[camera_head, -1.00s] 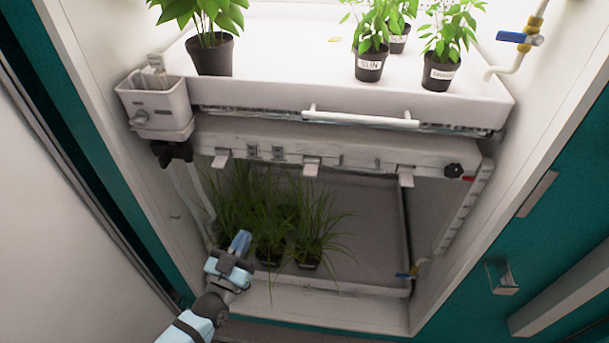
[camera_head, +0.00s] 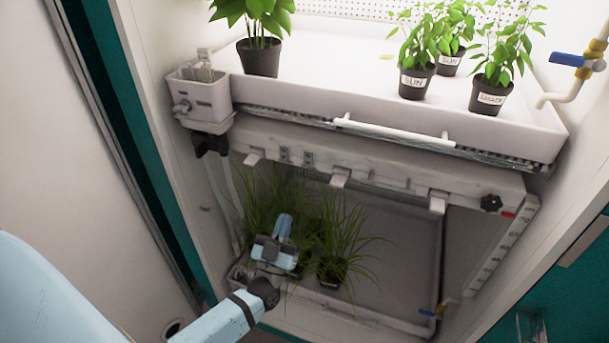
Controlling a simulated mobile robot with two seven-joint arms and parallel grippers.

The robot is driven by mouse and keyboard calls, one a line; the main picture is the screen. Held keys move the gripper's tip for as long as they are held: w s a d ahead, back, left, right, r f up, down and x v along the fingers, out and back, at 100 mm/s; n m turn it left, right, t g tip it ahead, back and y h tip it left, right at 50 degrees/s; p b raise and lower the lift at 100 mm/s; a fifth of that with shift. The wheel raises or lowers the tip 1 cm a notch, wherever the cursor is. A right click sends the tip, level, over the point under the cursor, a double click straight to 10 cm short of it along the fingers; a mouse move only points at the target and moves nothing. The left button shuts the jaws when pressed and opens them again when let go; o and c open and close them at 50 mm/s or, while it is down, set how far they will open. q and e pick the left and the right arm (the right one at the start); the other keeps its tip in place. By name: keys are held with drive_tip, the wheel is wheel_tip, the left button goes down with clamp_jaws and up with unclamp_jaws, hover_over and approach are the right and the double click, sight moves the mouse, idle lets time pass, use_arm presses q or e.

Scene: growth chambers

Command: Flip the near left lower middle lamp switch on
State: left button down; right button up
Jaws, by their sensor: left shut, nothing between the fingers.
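Two small grey switches, a left one (camera_head: 283,155) and a right one (camera_head: 309,160), sit side by side on the front of the white lamp unit (camera_head: 400,176) in the lower chamber. They are too small to tell which way each is set. My left gripper (camera_head: 284,222) is shut and empty. It is below the switches in the picture, in front of the grass pots, and apart from the lamp unit. My right gripper is not in view.
Grassy plants (camera_head: 335,240) stand in the lower chamber behind my gripper. A white tray (camera_head: 480,132) with potted plants and a handle (camera_head: 392,132) juts out above the lamp unit. White brackets (camera_head: 340,178) and a black knob (camera_head: 491,203) are on the lamp unit.

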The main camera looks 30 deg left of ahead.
sight(307, 160)
use_arm(q)
drive_tip(key=x, duration=0.4)
drive_tip(key=w+f+p+x, duration=0.1)
drive_tip(key=x, duration=0.3)
drive_tip(key=p+x, duration=0.1)
drive_tip(key=x, duration=0.3)
drive_tip(key=shift+w+a+f, duration=0.1)
drive_tip(key=shift+w+f, duration=0.15)
drive_tip(key=shift+w+a+f, duration=0.1)
drive_tip(key=shift+w, duration=0.3)
